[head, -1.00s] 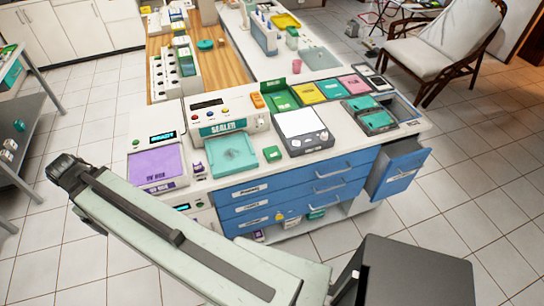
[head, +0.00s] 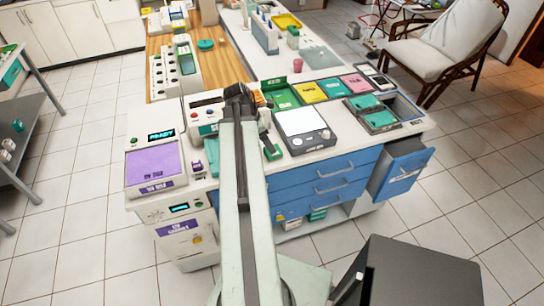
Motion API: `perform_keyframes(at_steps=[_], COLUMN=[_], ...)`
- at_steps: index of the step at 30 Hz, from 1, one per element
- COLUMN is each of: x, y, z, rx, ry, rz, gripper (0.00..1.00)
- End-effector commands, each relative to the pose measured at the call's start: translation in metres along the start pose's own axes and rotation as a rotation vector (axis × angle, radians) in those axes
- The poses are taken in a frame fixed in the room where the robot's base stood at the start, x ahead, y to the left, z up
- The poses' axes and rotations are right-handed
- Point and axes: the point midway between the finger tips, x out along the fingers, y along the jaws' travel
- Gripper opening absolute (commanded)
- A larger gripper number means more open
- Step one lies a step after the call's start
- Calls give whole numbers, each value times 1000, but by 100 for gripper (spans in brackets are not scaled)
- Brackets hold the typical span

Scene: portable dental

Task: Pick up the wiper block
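No label that reads as wiper block can be made out. A small green block (head: 272,152) lies on the white counter between the sealer and the grey device with a white screen, and it may be the wiper block. My arm now reaches up the middle of the head view, over the sealer (head: 206,112). My gripper (head: 265,137) shows only as a small dark shape beyond the arm's end, just above the green block in the picture. Whether it touches the block, and whether its fingers are apart, cannot be told.
A purple-topped unit (head: 155,166) stands at the counter's left corner. The grey device (head: 304,130) sits right of the green block, with coloured trays behind it. Blue drawers (head: 325,180) face the front, and the right one (head: 402,168) stands open.

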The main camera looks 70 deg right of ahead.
Motion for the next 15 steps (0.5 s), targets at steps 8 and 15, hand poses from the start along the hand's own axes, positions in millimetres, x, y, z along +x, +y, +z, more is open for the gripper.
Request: perform_keyframes(at_steps=[8, 15], x=[21, 62], y=[1, 4], z=[-2, -5], rx=[1, 1], ry=[1, 1], rz=[1, 1], gripper=[84, 84])
